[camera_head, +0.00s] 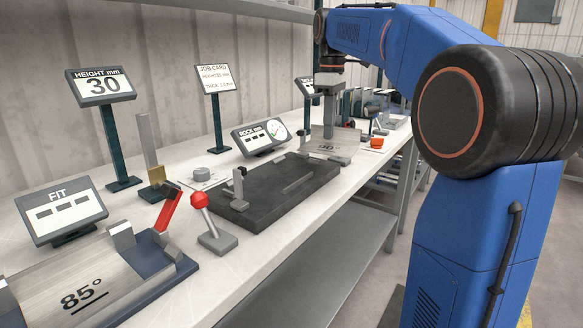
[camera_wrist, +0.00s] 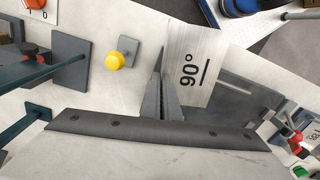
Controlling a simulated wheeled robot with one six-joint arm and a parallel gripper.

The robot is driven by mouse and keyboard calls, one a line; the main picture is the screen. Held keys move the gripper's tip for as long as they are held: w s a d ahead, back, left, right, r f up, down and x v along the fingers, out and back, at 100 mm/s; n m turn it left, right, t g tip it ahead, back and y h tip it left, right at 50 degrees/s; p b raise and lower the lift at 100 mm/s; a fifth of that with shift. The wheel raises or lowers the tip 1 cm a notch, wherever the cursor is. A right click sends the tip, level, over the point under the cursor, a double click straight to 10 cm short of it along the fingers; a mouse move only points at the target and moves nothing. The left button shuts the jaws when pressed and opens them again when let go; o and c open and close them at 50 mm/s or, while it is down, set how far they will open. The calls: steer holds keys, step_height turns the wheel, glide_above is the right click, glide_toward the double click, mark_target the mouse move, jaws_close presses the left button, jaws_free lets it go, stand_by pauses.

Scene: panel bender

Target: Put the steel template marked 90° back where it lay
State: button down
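The steel template marked 90° (camera_wrist: 190,48) is a bright, thin plate with a black mark and a line under it. In the head view the template (camera_head: 326,147) is at the far part of the bench, its mark upside down. My gripper (camera_wrist: 162,85) is at the template's left edge in the wrist view, its fingers close together and seemingly shut on that edge. In the head view my gripper (camera_head: 329,122) points down onto the template. I cannot tell whether the template rests on the surface below or hangs just above it.
A black block (camera_head: 275,190) with clamps lies in front of the template. An 85° template (camera_head: 75,292) is at the near left. A red-knobbed lever (camera_head: 200,202), display stands and a dial display (camera_head: 260,137) stand along the bench. A yellow knob (camera_wrist: 114,61) shows in the wrist view.

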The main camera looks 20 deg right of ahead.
steer(key=a+r+n, duration=0.4)
steer(key=a+n, duration=0.4)
steer(key=a, duration=0.3)
step_height(320, 180, up, 3)
steer(key=n, duration=0.8)
glide_above(258, 175)
steer(key=shift+w+f, duration=0.1)
steer(key=shift+f, duration=4.8)
steer(key=shift+f, duration=1.4)
steer(key=c, duration=1.9)
jaws_free()
steer(key=shift+c, duration=0.2)
steer(key=shift+r, duration=0.1)
step_height(258, 175, up, 17)
